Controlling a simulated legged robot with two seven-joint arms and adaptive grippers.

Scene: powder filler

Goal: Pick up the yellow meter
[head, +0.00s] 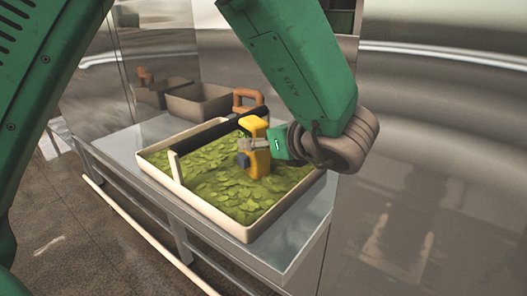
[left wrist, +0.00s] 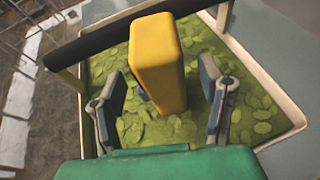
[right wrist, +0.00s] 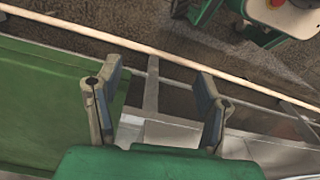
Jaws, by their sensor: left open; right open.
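The yellow meter (head: 258,163) stands up out of the green leaves in the white tray (head: 245,232) in the head view. It also shows in the left wrist view (left wrist: 157,60) as a tall yellow block. My left gripper (head: 250,145) is at the meter in the head view. In the left wrist view my left gripper (left wrist: 162,85) is open, with one finger on each side of the meter and visible gaps on both sides. The leaves hide the meter's lower end. My right gripper (right wrist: 158,75) is open and empty in the right wrist view, away from the tray.
The tray with a dark bar across it rests on a metal table (head: 300,240). Grey bins (head: 200,103) with brown handles stand behind it, near a metal wall (head: 440,100). A pale rail (right wrist: 190,65) and a green surface (right wrist: 45,100) lie below my right gripper.

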